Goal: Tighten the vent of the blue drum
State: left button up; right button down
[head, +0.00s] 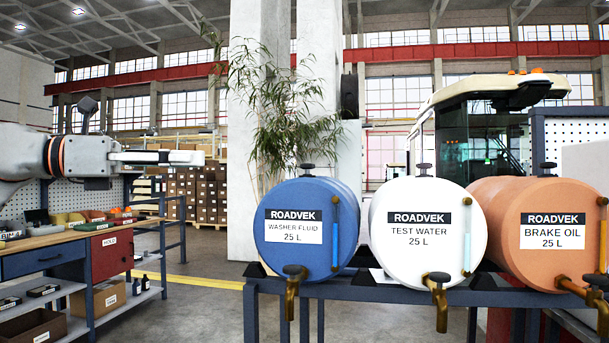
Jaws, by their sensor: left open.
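The blue drum (293,259), labelled ROADVEK WASHER FLUID 25 L, lies on its side on a dark stand, its round end facing me. Its vent (307,170) is a dark knob on a short stem on top of the drum. Whether the vent is loose or tight cannot be told. A brass tap (293,284) with a dark handle sits at the drum's lower front. My left gripper (200,158) is open and empty, pointing right, at about the height of the vent and left of the drum, apart from it. My right gripper is not in view.
A white test water drum (420,262) and an orange brake oil drum (515,270) lie to the right on the same stand (385,291), each with a vent on top. A workbench (75,236) is at the left. A leafy plant (285,120) rises behind the blue drum.

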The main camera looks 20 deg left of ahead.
aim_at(306, 166)
jog(key=i, duration=1)
